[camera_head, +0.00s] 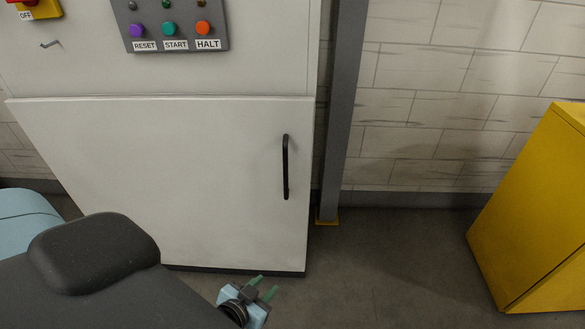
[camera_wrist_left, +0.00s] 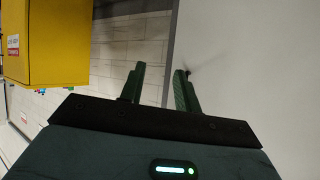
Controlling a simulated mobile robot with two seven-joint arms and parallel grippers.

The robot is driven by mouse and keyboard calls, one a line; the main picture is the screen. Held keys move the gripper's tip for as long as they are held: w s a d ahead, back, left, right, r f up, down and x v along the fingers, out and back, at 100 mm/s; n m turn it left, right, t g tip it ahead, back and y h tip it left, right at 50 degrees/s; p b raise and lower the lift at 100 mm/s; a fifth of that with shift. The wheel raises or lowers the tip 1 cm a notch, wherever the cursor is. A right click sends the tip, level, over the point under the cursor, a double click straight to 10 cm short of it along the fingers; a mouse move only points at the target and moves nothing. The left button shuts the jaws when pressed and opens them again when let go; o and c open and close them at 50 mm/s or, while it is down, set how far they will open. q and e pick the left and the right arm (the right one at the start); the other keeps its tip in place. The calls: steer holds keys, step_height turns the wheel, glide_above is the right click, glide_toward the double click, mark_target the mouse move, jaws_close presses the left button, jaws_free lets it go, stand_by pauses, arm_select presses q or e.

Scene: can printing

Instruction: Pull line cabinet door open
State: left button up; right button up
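The line cabinet door (camera_head: 170,180) is a wide white panel below the control panel and appears closed. Its black vertical bar handle (camera_head: 286,166) is near the door's right edge. My left gripper (camera_head: 269,282) is low in the head view, below the handle and apart from it. In the left wrist view its two green fingers (camera_wrist_left: 160,70) are spread with nothing between them. A white surface (camera_wrist_left: 250,80) fills the right of that view, with a small dark piece, perhaps the handle, by the right finger's tip. My right gripper is not in view.
A control panel (camera_head: 177,45) with RESET, START and HALT buttons is above the door. A grey post (camera_head: 342,110) stands just right of the cabinet. A yellow cabinet (camera_head: 535,210) is at the far right. The floor (camera_head: 400,260) between is clear.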

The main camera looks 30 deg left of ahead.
arm_select(q)
steer(key=w+a+r+n+t+y+b, duration=0.1)
steer(key=w+a+r+b, duration=0.15)
steer(key=w, duration=0.35)
steer(key=w+a+r+n+t+y+b, duration=0.1)
steer(key=w+a+r+t+y+b, duration=0.15)
steer(key=w, duration=0.45)
steer(key=n+t+y+b, duration=0.2)
steer(key=n+b, duration=0.1)
glide_toward(285, 165)
steer(key=w, duration=0.3)
steer(key=shift+m+g, duration=0.25)
steer(key=shift+m, duration=0.05)
steer(key=shift+a+r+x, duration=0.1)
steer(key=shift+a+x, duration=0.05)
steer(key=shift+x, duration=1.2)
steer(key=shift+a+r+x, duration=0.15)
steer(key=shift+a+x, duration=0.05)
steer(key=shift+x, duration=1.1)
steer(key=shift+a+r+x, duration=0.1)
steer(key=shift+a+x, duration=0.05)
steer(key=shift+x, duration=1.2)
steer(key=shift+s, duration=0.2)
jaws_close()
